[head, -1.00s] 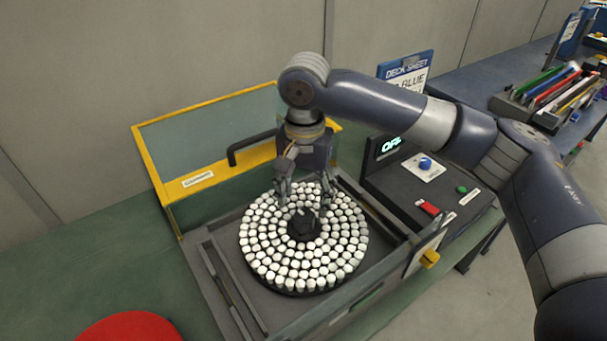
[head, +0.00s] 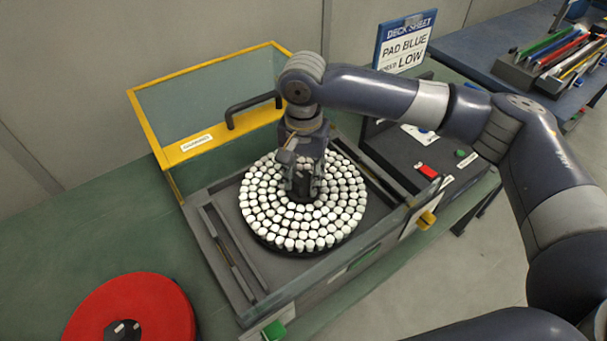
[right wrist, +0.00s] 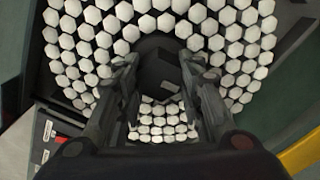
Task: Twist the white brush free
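The white brush (head: 343,205) is a round disc of white bristle tufts lying in the grey tray, bristles up. It fills much of the right wrist view (right wrist: 235,32). Its dark centre hub (right wrist: 161,72) lies between the fingers of my right gripper (head: 303,188). In the right wrist view, the fingertips (right wrist: 158,62) lean inward and appear closed against the hub's two sides; actual contact is hard to see. In the head view the gripper points down at the brush's middle and hides most of the hub. My left gripper is not in view.
The grey tray (head: 232,262) has raised walls and a yellow-framed clear lid (head: 200,95) standing open behind. A control box (head: 395,155) is at right. A red disc (head: 150,300) lies at front left. A sign (head: 403,45) reads "PAD BLUE" and "LOW".

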